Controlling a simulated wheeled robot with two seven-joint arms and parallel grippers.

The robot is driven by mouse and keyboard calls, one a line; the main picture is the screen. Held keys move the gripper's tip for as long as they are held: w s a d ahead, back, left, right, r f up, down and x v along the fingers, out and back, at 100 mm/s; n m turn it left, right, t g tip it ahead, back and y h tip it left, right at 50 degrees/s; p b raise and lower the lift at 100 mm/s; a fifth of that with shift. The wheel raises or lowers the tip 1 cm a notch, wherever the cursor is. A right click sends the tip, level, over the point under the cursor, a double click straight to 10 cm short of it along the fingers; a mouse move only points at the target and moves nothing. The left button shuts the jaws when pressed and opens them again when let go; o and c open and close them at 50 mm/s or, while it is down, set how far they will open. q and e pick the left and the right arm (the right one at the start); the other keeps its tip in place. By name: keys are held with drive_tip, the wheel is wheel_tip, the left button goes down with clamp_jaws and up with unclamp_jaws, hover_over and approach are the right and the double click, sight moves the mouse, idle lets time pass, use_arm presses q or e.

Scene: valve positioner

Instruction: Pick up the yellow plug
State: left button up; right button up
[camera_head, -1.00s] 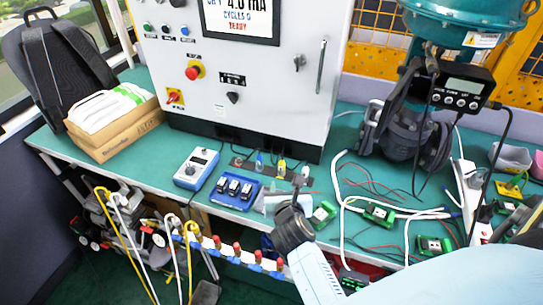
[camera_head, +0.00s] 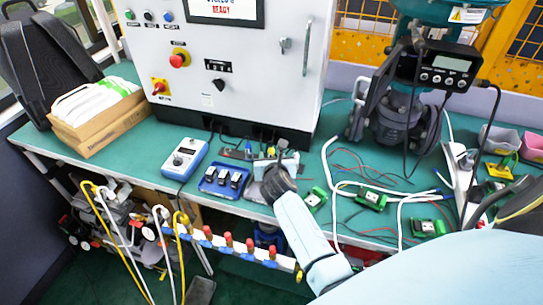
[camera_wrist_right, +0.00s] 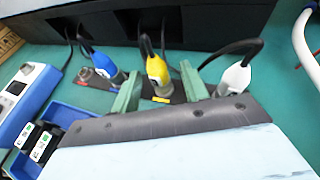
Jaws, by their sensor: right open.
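The yellow plug (camera_wrist_right: 157,72) stands upright with a black cable looping from its top, in a dark strip at the foot of the cabinet. In the right wrist view it lies between the two greenish fingers of my open right gripper (camera_wrist_right: 160,90), and I cannot tell whether either finger touches it. In the head view the yellow plug (camera_head: 271,151) shows only as a small patch just beyond my right gripper (camera_head: 274,160). A blue plug (camera_wrist_right: 107,64) stands to its left and a white plug (camera_wrist_right: 235,77) to its right, both outside the fingers. My left gripper is not in view.
The grey cabinet (camera_head: 245,75) rises close behind the plugs. A blue tray (camera_head: 222,182) with dark modules and a blue-white meter (camera_head: 185,158) sit to the left. Green terminal boards (camera_head: 370,199) and loose wires lie to the right on the green bench (camera_head: 130,168).

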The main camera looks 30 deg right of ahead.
clamp_jaws()
idle(0.3)
